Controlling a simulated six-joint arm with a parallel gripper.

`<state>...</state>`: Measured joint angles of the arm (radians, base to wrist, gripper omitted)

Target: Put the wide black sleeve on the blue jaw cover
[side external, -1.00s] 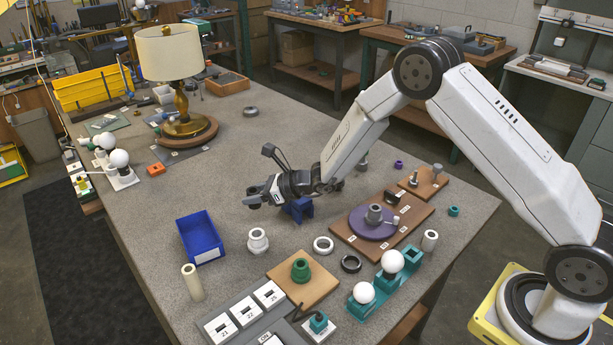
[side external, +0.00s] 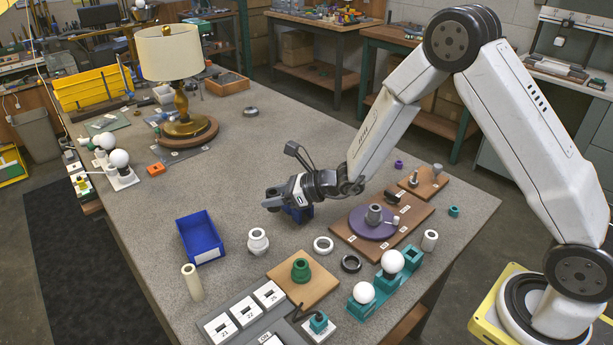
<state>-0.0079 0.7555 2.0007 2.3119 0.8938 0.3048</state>
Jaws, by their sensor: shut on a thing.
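The blue jaw cover (side external: 300,214) stands on the grey bench and is partly hidden behind my gripper (side external: 279,203). My gripper reaches in from the right, low over the bench. Its jaws are shut on a small dark piece at the fingertips, which looks like the wide black sleeve (side external: 271,207). The jaws hide much of this piece. It shows close to the cover in this view, but I cannot tell whether the two touch.
A blue bin (side external: 200,237) and a white socket (side external: 258,241) stand at the near left. A white ring (side external: 323,245), a black ring (side external: 351,263) and a brown board (side external: 345,232) with a purple disc lie at the near right.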

